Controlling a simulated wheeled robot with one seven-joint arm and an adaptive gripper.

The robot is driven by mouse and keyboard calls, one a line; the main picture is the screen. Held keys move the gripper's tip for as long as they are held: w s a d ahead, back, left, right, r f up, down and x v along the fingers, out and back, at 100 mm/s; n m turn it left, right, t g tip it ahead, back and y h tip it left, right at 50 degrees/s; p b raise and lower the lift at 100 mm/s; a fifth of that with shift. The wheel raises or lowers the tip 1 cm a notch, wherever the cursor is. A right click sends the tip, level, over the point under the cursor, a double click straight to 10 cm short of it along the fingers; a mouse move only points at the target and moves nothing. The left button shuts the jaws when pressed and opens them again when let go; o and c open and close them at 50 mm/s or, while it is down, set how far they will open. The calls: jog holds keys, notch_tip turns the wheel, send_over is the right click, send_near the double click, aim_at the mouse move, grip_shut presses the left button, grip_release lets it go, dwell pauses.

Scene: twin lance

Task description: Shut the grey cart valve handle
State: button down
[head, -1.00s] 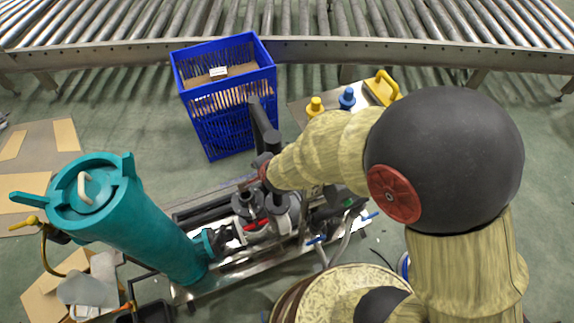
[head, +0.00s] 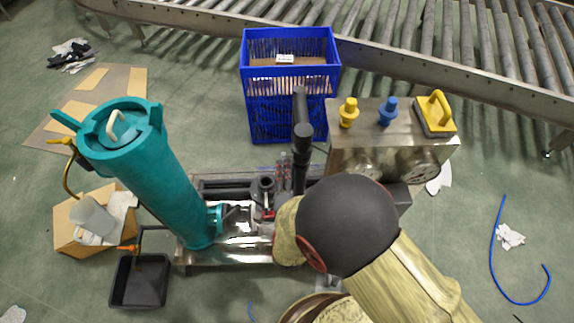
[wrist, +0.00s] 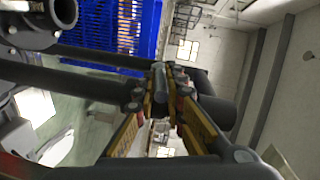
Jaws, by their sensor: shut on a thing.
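The cart (head: 225,255) is a low metal frame with a tall teal cylinder (head: 150,175) at its left end and dark pipework in the middle. A dark grey upright bar with a joint (head: 302,130) rises from this pipework. In the wrist view my gripper (wrist: 165,85) has its yellow-edged fingers closed together around a grey bar, which looks like the valve handle (wrist: 160,75). Dark grey pipes run across behind the fingers. In the head view my own arm hides the gripper and its contact with the handle.
A blue crate (head: 290,85) stands behind the cart. A metal box (head: 385,150) with yellow and blue fittings is at the right. A roller conveyor (head: 400,45) crosses the back. A black tray (head: 140,280) and a cardboard box (head: 75,230) lie left. A blue hose (head: 493,250) lies on the right floor.

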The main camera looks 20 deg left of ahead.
jog(key=shift+f+t, duration=0.3)
jog(key=shift+t, duration=0.4)
jog(key=c, duration=1.9)
grip_release()
jog(key=shift+w, duration=0.1)
jog(key=shift+o, duration=0.4)
jog(key=v, duration=1.2)
jog(key=shift+w+f, duration=0.1)
jog(key=shift+c, duration=0.5)
